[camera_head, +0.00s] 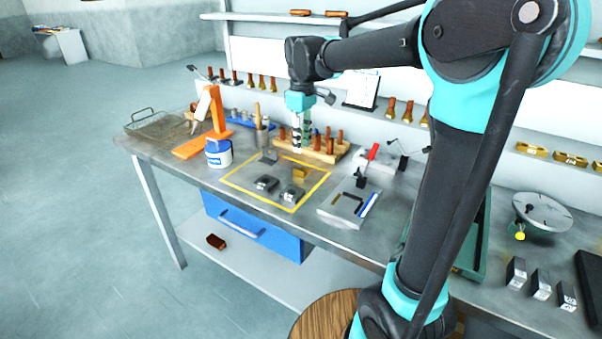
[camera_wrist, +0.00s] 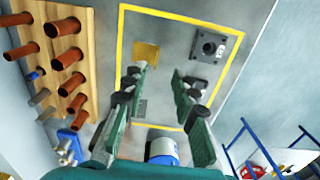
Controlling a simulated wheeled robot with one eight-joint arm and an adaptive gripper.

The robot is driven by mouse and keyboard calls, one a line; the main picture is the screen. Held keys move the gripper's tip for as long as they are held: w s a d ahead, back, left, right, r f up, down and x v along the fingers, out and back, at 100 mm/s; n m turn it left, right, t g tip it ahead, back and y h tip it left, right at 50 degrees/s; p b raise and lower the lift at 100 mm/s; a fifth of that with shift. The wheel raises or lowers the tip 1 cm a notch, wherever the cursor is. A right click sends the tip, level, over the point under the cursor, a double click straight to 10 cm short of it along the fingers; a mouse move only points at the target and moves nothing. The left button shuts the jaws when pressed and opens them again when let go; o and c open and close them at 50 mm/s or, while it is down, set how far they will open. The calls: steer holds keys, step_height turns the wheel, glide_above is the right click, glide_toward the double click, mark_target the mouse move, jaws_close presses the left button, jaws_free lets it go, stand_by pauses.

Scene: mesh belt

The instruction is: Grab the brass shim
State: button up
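The brass shim (camera_head: 300,173) is a small gold-coloured piece on the bench inside the yellow-taped square (camera_head: 242,192). In the wrist view the shim (camera_wrist: 146,52) lies flat near the upper left corner of the tape, just past the left fingertip. My gripper (camera_head: 302,148) points down above the bench, in front of the wooden rack in the head view. In the wrist view my gripper (camera_wrist: 161,72) has its two green fingers apart with nothing between the tips. It does not touch the shim.
Dark metal blocks (camera_head: 266,184) (camera_head: 292,194) and a grey piece (camera_head: 268,157) share the square. A wooden rack (camera_wrist: 92,48) with several brown handles stands close beside it. A blue-and-white can (camera_head: 218,153) and orange stand (camera_head: 203,143) are left; a grey plate (camera_head: 343,215) is right.

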step_height(320, 180, down, 4)
steer(key=shift+f, duration=0.15)
steer(key=shift+w+a+f, duration=0.15)
steer(key=shift+w+f, duration=0.05)
steer(key=shift+f, duration=1.15)
steer(key=shift+w+a+f, duration=0.1)
steer(key=shift+w+f, duration=0.05)
steer(key=shift+f, duration=1.15)
jaws_close()
